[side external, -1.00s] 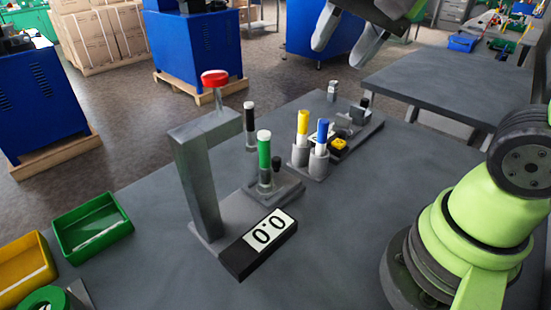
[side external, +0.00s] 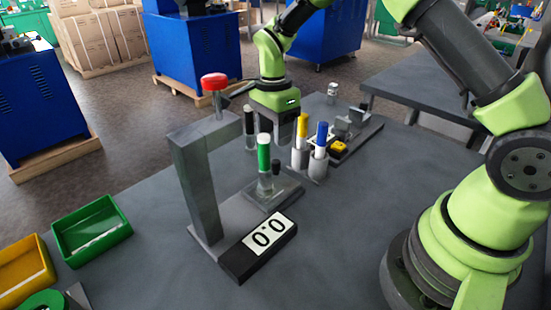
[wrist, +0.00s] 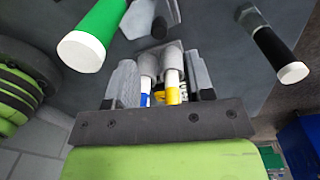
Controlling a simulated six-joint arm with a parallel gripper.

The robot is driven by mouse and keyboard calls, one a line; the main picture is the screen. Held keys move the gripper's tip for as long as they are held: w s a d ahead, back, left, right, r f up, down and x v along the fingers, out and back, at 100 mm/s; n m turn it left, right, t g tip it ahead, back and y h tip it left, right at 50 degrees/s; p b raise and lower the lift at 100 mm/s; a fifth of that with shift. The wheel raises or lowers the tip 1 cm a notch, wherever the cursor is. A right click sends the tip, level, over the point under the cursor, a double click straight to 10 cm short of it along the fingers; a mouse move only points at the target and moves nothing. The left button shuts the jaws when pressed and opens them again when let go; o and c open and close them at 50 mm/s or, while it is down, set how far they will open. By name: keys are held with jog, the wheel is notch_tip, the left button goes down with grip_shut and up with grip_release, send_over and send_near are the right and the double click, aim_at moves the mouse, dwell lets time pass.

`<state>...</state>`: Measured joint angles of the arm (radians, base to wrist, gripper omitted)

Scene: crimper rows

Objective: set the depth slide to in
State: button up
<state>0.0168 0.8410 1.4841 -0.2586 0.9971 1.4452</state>
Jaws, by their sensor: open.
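My gripper (side external: 275,125) points down behind the green-banded cylinder (side external: 264,155), between the black-topped cylinder (side external: 250,122) and the yellow-banded cylinder (side external: 302,130). Its fingers are partly hidden in the side view. In the wrist view the fingers (wrist: 162,80) are apart, with the yellow (wrist: 172,92) and blue cylinders showing beyond the gap; I see nothing gripped. No label marks the depth slide. A small black knob (side external: 276,166) stands on a grey plate (side external: 285,192) by the green cylinder. A long grey rail base (side external: 368,133) lies at the right. I cannot tell which is the slide.
The blue-banded cylinder (side external: 321,138) stands beside the yellow one. Green (side external: 91,228) and yellow bins sit at the left. The front right table is clear.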

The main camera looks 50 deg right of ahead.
aim_at(275, 161)
notch_tip(275, 161, down, 8)
jog(key=shift+s+r, duration=0.15)
jog(key=shift+r, duration=0.1)
jog(key=shift+a, duration=0.1)
grip_shut()
